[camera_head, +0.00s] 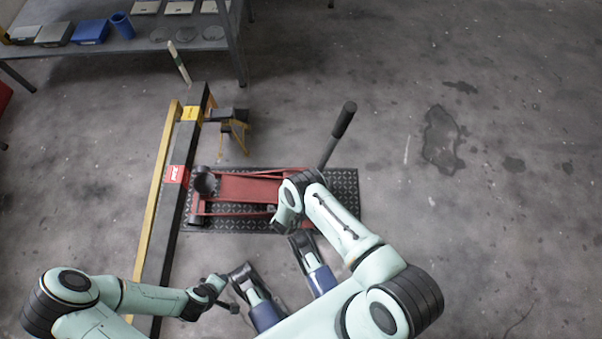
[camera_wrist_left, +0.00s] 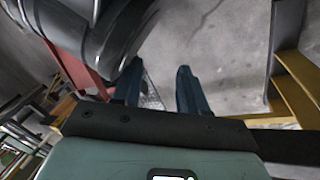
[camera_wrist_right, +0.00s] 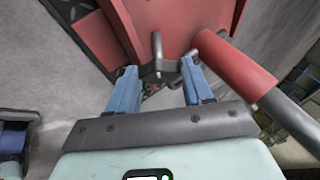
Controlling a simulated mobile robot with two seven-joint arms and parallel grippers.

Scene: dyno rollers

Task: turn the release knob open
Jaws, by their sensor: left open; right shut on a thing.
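The release knob (camera_wrist_right: 157,48) is a small grey metal pin with a crossbar on the red jack (camera_wrist_right: 184,20). My right gripper (camera_wrist_right: 160,84) is shut on the knob, its blue fingertips at the two ends of the crossbar. In the head view the jack (camera_head: 245,188) lies on a dark tread mat, and my right arm hides the knob. The jack's handle (camera_head: 338,135) with a black grip leans up to the right. My left gripper (camera_wrist_left: 160,82) is open and empty, low at the left in the head view, apart from the jack.
A long black and yellow beam (camera_head: 179,180) runs along the left of the mat (camera_head: 345,188). A small yellow stand (camera_head: 236,130) is behind the jack. A metal workbench (camera_head: 150,42) stands at the back left. The floor to the right is clear.

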